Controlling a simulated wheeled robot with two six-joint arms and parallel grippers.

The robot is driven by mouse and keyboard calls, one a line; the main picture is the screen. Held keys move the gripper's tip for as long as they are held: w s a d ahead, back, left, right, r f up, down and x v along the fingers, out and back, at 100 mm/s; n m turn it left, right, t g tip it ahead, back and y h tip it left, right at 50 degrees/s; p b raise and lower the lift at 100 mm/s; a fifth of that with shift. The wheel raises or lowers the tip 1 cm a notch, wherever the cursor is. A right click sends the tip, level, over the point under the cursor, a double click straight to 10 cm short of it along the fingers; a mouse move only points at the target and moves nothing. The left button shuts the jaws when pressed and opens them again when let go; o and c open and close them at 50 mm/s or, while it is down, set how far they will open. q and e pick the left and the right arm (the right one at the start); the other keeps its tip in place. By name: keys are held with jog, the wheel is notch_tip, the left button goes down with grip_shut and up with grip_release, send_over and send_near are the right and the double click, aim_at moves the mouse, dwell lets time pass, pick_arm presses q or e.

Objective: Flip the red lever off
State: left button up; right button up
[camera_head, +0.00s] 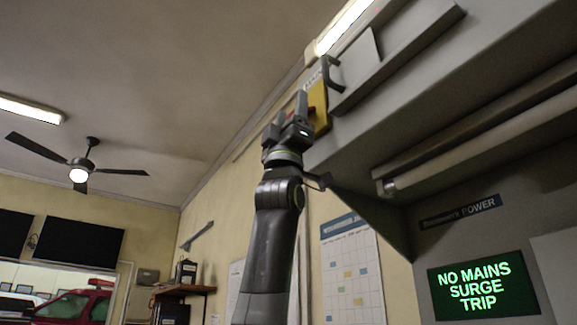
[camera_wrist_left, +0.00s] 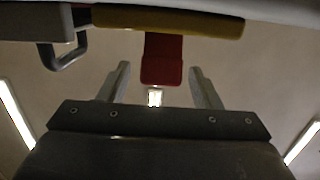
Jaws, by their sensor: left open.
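The red lever (camera_wrist_left: 161,60) shows in the left wrist view, sticking out from a yellow plate (camera_wrist_left: 170,20). In the head view the yellow plate (camera_head: 318,106) is on the side of a grey overhead cabinet, and only a small bit of red shows by my gripper. My left gripper (camera_head: 292,106) is raised up to the plate. In the left wrist view its two fingers (camera_wrist_left: 161,85) are apart, one on each side of the lever, with gaps visible between them and it. My right gripper is not in view.
A dark grey handle (camera_head: 331,74) sticks out beside the plate and also shows in the left wrist view (camera_wrist_left: 68,55). The grey cabinet (camera_head: 400,98) overhangs on the right. A green-lit screen (camera_head: 482,286) reads "NO MAINS SURGE TRIP". Open air lies left of my arm.

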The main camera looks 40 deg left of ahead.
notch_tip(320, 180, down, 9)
jog(key=b, duration=0.9)
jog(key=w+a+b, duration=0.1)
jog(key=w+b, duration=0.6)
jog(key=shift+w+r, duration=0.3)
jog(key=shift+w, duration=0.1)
